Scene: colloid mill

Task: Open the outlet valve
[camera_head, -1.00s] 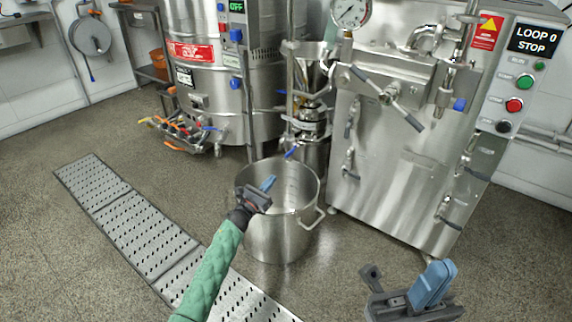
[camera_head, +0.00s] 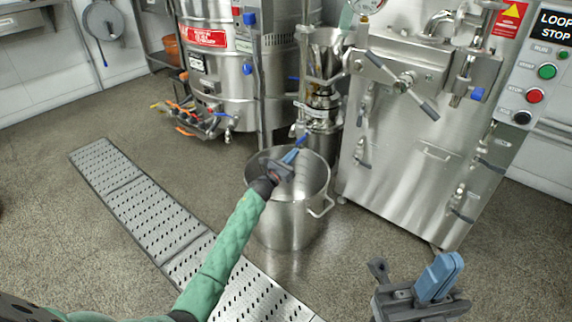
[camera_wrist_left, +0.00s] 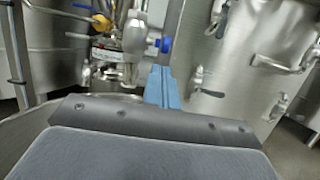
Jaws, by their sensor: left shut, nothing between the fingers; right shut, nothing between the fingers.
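The colloid mill (camera_head: 322,100) is a steel column with a hopper, standing behind a steel pot. A blue lever (camera_head: 302,140) sticks out low on its front, above the pot's rim; I take it for the outlet valve's handle. My left gripper (camera_head: 291,156) is shut and empty over the pot, its fingertips just below and left of the lever. I cannot tell whether they touch. In the left wrist view the shut blue fingers (camera_wrist_left: 161,88) point at the mill, and a blue part (camera_wrist_left: 166,45) shows just beyond them. My right gripper (camera_head: 440,277) is shut and empty at lower right.
The open steel pot (camera_head: 285,225) stands on the floor under my left gripper. A steel cabinet machine (camera_head: 410,150) with a lever handle and buttons stands at right. A steel tank (camera_head: 225,80) with hoses is at back left. A perforated floor drain (camera_head: 150,215) runs along the left.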

